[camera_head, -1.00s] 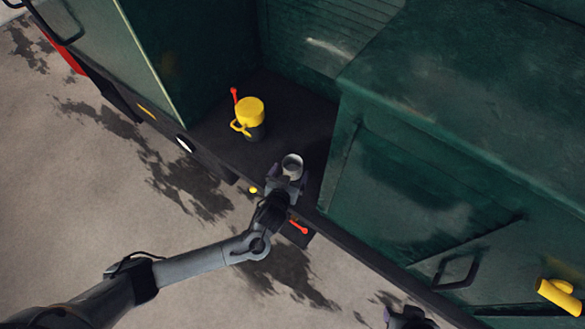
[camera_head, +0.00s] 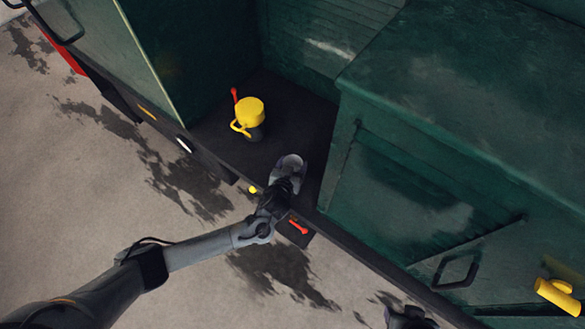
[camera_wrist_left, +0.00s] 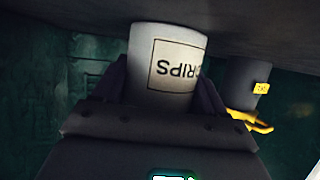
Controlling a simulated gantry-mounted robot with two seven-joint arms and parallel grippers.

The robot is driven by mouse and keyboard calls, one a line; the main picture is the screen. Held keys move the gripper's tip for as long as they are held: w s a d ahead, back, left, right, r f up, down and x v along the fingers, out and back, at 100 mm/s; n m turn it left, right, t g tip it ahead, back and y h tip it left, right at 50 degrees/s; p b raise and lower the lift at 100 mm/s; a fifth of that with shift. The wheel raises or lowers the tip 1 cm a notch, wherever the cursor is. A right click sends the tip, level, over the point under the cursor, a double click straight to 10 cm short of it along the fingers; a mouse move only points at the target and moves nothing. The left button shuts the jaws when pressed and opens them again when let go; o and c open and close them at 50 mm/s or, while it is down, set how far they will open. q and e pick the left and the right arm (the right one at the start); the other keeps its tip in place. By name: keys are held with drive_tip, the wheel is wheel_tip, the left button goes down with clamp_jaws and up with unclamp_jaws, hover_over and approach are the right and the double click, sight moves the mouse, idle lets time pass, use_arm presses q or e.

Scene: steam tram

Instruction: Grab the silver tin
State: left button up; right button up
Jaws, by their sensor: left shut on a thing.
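The silver tin (camera_head: 291,162) is a small pale grey can at the doorway of the dark floor recess in the head view. In the left wrist view the tin (camera_wrist_left: 168,50) shows a label reading "DRIPS", upside down in the picture. My left gripper (camera_head: 289,172) is shut on the tin, with a finger on either side of it; the wrist view shows the gripper (camera_wrist_left: 165,88) around the tin too. The tin's lower part is hidden by the gripper in the head view. Part of my right gripper (camera_head: 408,318) shows at the bottom edge; its fingers are unclear.
A yellow-topped dark can (camera_head: 250,112) with a yellow handle stands behind and left of the tin, beside a red lever (camera_head: 234,95). A green box (camera_head: 400,190) borders the right. A red handle (camera_head: 298,227) sits below the floor edge. A yellow cylinder (camera_head: 557,296) is far right.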

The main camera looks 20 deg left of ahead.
use_arm(q)
drive_tip(key=shift+c, duration=0.5)
